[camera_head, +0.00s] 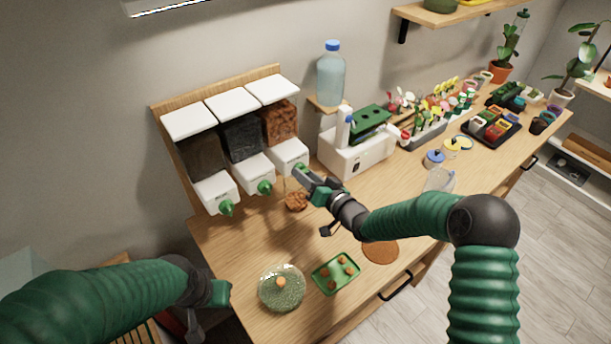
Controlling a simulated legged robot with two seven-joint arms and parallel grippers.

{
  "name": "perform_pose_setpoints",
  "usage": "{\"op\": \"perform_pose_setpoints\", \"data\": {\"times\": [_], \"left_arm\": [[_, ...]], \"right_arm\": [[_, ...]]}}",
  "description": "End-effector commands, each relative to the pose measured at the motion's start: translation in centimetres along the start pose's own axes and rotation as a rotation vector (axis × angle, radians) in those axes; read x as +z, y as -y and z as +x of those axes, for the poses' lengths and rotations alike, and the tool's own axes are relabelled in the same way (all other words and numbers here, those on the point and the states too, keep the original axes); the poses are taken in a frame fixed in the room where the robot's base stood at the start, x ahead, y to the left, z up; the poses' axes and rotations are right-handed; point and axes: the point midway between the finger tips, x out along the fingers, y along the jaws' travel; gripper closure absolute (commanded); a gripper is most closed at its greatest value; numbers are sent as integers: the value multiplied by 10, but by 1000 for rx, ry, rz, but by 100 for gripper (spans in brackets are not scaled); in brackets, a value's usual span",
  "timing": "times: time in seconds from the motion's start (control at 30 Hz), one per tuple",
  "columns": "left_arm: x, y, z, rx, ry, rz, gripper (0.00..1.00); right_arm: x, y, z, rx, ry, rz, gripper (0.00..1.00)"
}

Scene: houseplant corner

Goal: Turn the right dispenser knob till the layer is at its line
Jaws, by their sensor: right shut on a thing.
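The right dispenser (280,122) holds reddish-brown chunks behind its clear front, above a white outlet block (287,156). My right gripper (303,176) is shut on its knob at the front of that block; the fingers hide most of the knob. Reddish-brown material (296,201) shows below the outlet, partly behind my gripper. I cannot make out a vessel wall or a fill line there. My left gripper (214,306) is low at the left, away from the dispensers, and its jaw gap is unclear.
The middle dispenser (241,138) and left dispenser (202,158) have green knobs. A glass bowl with green filling (282,292), a green tray (335,274) and a round brown mat (381,251) lie in front. A white machine (360,150) stands right of the dispensers.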

Motion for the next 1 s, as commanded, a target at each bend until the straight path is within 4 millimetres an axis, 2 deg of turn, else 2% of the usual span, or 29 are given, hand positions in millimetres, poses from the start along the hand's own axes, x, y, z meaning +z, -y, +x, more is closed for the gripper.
{"op": "perform_pose_setpoints", "data": {"times": [0.03,0.53,0.57,0.7,1.0], "left_arm": [[0,0,-1,0,0,0,100],[0,0,-1,0,0,0,100],[0,0,-1,0,0,0,100],[0,0,-1,0,0,0,100],[0,0,0,0,0,0,100]], "right_arm": [[-10,1,1,-4,-20,6,100],[-10,1,1,-5,-19,23,100],[-10,1,1,-5,-19,23,63],[-8,0,1,-4,-13,23,44],[-4,0,-1,-3,-6,24,44]]}}
